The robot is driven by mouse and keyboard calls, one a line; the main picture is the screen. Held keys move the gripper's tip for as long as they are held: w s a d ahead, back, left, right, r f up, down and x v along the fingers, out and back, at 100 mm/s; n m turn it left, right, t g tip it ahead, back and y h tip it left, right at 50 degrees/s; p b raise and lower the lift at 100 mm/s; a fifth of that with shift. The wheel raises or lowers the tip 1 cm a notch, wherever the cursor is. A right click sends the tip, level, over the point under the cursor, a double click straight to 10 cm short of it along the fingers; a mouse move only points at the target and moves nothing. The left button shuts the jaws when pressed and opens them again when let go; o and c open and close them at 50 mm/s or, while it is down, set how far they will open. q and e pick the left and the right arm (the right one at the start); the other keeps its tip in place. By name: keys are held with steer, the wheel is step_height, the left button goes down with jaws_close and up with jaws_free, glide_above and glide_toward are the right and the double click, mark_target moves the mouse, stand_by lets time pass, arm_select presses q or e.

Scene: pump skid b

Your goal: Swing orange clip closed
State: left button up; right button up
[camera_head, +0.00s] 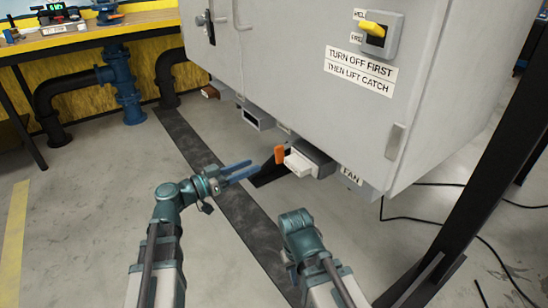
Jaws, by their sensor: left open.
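The orange clip (280,154) is a small upright tab under the front lower edge of the grey cabinet. It stands just left of a white plug (299,164) that sits at a grey connector housing (314,158) near the FAN label (351,176). My left gripper (254,167) has two blue fingers, open and empty, pointing right toward the clip. In the picture its tips are a short way left of the clip, apart from it. My right arm's end is below the plug; its gripper fingers do not show.
The grey cabinet (290,60) overhangs the area, with a yellow switch (373,29) on its front. Other sockets (258,119) hang along its lower edge to the left. A dark post (485,180) and black cables (430,222) are at right.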

mark_target(280, 155)
arm_select(q)
steer(key=x, duration=0.9)
steer(key=shift+d, duration=0.15)
steer(key=shift+w, duration=0.1)
jaws_close()
